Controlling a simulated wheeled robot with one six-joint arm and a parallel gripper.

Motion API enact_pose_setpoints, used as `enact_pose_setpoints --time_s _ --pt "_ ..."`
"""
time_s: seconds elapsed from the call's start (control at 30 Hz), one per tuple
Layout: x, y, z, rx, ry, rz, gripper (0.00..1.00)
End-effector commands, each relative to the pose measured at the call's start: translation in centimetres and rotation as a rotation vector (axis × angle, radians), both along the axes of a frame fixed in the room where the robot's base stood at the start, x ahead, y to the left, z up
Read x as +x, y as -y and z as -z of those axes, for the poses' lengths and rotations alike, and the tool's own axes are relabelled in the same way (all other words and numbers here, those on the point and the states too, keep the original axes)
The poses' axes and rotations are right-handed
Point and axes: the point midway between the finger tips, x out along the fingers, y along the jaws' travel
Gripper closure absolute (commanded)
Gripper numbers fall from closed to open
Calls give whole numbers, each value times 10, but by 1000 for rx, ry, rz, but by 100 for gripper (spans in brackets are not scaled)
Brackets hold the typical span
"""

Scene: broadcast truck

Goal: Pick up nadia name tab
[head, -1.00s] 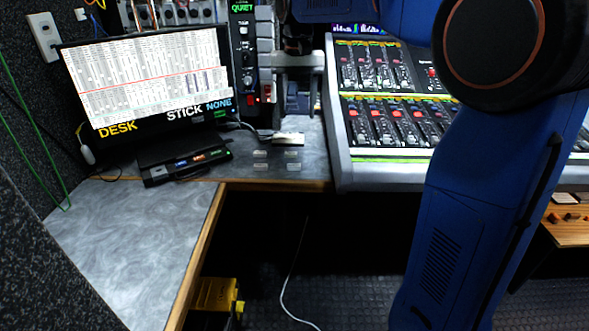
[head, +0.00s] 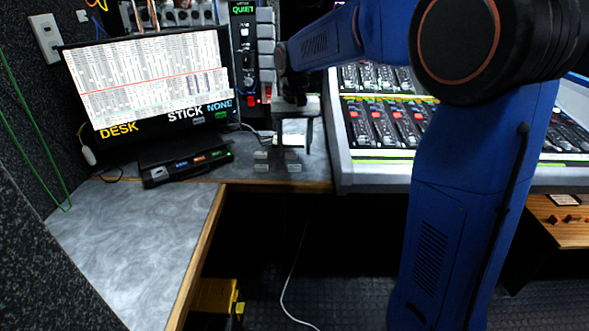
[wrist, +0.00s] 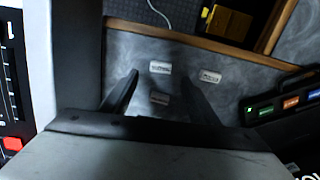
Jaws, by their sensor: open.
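Several small pale name tabs lie on the grey desk top (head: 240,172) near its front edge. In the head view they include a left rear tab (head: 261,155), a left front tab (head: 261,168) and a right front tab (head: 293,167). The wrist view shows three tabs: one (wrist: 160,67) near the wood edge, one (wrist: 210,76) to its right, and one (wrist: 160,100) between my fingers. Their lettering is too small to read, so I cannot tell which is nadia. My gripper (wrist: 159,77) is open and empty above the tabs, fingers pointing down.
A mixing console (head: 345,172) stands close on the right. A monitor (head: 150,85) and a dark box with lit buttons (head: 188,166) stand on the left. The left desk wing (head: 140,225) is clear.

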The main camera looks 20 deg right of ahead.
Motion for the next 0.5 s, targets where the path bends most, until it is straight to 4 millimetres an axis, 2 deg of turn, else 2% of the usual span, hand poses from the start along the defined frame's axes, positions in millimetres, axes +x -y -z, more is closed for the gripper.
enact_pose_setpoints --time_s 0.17,0.4,0.5 --pt "-3 -1 11 0 -2 0 45" --pt "-8 -3 43 0 -3 0 45" --pt "-7 -3 51 0 -1 0 45"
